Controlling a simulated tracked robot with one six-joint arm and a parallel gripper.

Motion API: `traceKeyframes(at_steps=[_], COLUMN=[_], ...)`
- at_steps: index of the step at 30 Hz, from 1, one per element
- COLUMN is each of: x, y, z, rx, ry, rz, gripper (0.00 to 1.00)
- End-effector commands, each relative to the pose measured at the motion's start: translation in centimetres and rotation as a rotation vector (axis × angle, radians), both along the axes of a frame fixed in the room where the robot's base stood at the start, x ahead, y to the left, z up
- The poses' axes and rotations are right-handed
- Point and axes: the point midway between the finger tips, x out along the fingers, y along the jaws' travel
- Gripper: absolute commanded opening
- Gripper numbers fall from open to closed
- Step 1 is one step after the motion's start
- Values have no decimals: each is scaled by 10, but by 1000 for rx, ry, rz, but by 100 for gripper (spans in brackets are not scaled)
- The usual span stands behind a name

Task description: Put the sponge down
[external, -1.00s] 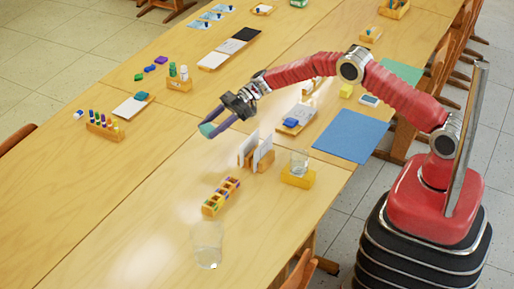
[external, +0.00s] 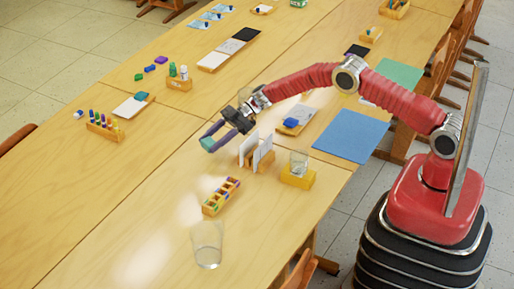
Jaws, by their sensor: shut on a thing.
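My gripper (external: 212,137) is shut on a small teal sponge (external: 207,143), held at the fingertips. It hangs over the long wooden table (external: 120,210), left of the wooden rack with white cards (external: 256,152). The sponge looks close above the tabletop; I cannot tell whether it touches it. Another teal block (external: 141,97) lies on a white board at the left.
A wooden box with colored compartments (external: 221,196) and a clear glass (external: 207,245) stand nearer the front. A glass on a yellow block (external: 298,172) is to the right. A marker rack (external: 106,127) stands left.

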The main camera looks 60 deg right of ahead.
Motion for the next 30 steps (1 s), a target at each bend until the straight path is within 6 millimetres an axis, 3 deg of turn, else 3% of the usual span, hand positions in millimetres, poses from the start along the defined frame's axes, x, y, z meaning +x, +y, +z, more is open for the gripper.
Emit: traceKeyframes(at_steps=[10, 23, 24, 30], x=[0, 0, 0, 0], y=[0, 0, 0, 0], z=[-35, -40, -39, -39], rx=[0, -1, -1, 0], ry=[2, 1, 0, 0], rz=[1, 0, 0, 0], gripper=[25, 25, 49, 63])
